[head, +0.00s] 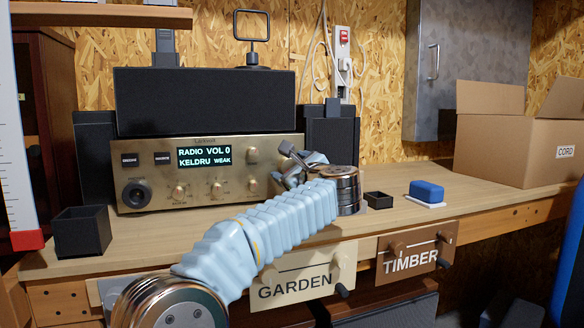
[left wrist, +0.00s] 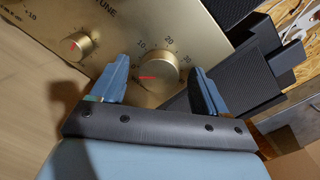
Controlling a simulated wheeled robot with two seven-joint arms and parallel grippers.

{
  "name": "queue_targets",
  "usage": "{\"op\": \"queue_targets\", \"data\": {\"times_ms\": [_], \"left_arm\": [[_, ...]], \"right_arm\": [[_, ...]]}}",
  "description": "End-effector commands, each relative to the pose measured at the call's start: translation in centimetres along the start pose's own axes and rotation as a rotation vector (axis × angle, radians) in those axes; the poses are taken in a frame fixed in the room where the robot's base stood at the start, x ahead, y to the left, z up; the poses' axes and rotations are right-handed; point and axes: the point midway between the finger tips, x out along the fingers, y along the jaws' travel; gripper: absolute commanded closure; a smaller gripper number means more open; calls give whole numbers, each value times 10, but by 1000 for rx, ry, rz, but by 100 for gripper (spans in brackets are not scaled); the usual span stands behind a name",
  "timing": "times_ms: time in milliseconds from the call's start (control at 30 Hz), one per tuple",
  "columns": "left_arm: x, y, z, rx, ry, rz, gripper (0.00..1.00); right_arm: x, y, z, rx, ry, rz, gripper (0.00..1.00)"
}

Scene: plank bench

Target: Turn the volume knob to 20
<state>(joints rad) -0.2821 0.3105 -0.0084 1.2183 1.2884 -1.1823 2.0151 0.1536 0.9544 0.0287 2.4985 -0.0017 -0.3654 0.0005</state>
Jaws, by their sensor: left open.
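A brass-faced radio (head: 160,150) stands at the back of the bench. Its lit display (head: 204,157) reads RADIO VOL 0, KELDRU WEAK. My left gripper (head: 284,167) is at the right end of the radio's front. In the left wrist view, a round brass knob (left wrist: 160,71) with marks 10, 20 and 30 lies between the two open blue fingers of that gripper (left wrist: 160,66). Gaps show on both sides of the knob. Its red pointer points left, short of the 10. Its lower edge and label are partly hidden. My right gripper is not in view.
A smaller knob (left wrist: 80,46) is left of the fingers in the wrist view. A dark speaker (head: 332,138) stands right of the radio. A small black tray (head: 379,200), a blue block (head: 426,190) and a cardboard box (head: 505,150) are farther right. A black bin (head: 82,233) stands left.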

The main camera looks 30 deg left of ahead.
Motion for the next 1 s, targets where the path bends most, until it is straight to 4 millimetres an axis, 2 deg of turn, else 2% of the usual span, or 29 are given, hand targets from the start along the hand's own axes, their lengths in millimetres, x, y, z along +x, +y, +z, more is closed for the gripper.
{"op": "queue_targets", "data": {"times_ms": [67,400,767,1000], "left_arm": [[0,0,0,0,0,0,29],[0,0,0,0,0,0,81],[0,0,0,57,-3,-1,81],[0,0,-1,216,-12,-6,81]], "right_arm": [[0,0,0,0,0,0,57],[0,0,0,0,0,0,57],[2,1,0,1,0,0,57],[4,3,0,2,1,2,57]]}}
